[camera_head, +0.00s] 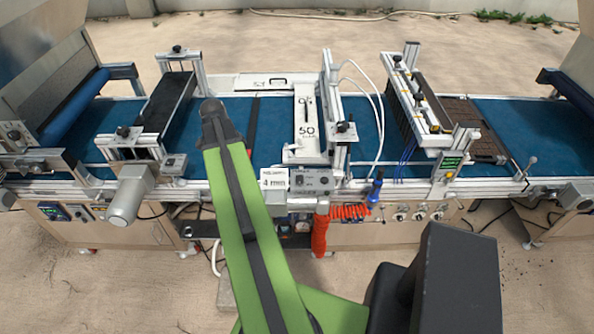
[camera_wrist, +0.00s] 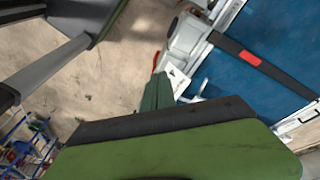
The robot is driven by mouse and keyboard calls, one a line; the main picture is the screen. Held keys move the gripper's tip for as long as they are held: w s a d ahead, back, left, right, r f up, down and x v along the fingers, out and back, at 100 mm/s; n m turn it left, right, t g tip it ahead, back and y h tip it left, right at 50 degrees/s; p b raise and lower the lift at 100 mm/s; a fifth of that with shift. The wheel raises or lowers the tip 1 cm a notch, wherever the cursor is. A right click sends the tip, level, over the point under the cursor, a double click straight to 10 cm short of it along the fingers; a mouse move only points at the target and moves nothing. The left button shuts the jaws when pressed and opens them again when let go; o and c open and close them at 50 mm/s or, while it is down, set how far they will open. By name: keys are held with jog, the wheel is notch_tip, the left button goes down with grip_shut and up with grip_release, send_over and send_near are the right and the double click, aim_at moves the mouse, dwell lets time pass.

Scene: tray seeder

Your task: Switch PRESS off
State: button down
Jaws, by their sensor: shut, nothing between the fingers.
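No label reading PRESS is legible, so I cannot tell which control is that switch. A small grey control panel (camera_head: 312,182) with a dark switch and a knob sits at the front middle of the machine in the head view; its lettering is too small to read and the switch position cannot be told. My gripper (camera_wrist: 157,92) shows in the wrist view as narrow green fingers, shut and empty, beside the machine's edge. In the head view my green arm stands left of the panel, and the gripper cannot be made out.
The blue conveyor belt (camera_head: 375,130) runs across the machine. A "4 mm" sign (camera_head: 274,181) is left of the panel, and a coiled orange hose (camera_head: 322,228) hangs below it. A grey motor (camera_head: 128,200) juts out at left. The sandy floor in front is mostly clear.

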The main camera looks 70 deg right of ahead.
aim_at(301, 185)
jog(key=s+d+r+m, duration=0.1)
jog(key=s+d+m, duration=0.2)
jog(key=s, duration=0.3)
jog(key=s+d+r+m+g+p, duration=0.1)
jog(key=s+d+r+m, duration=0.1)
jog(key=s+d+m, duration=0.2)
jog(key=s+d, duration=0.2)
jog(key=s, duration=0.1)
jog(key=shift+s+d, duration=0.15)
jog(key=shift+s, duration=0.15)
jog(key=shift+f, duration=0.15)
jog(key=b+x, duration=0.9)
jog(key=w+b+x, duration=0.1)
jog(key=b+x, duration=0.3)
jog(key=x, duration=0.1)
jog(key=shift+w+a+f, duration=0.1)
jog(key=shift+a+f, duration=0.05)
jog(key=shift+a, duration=0.25)
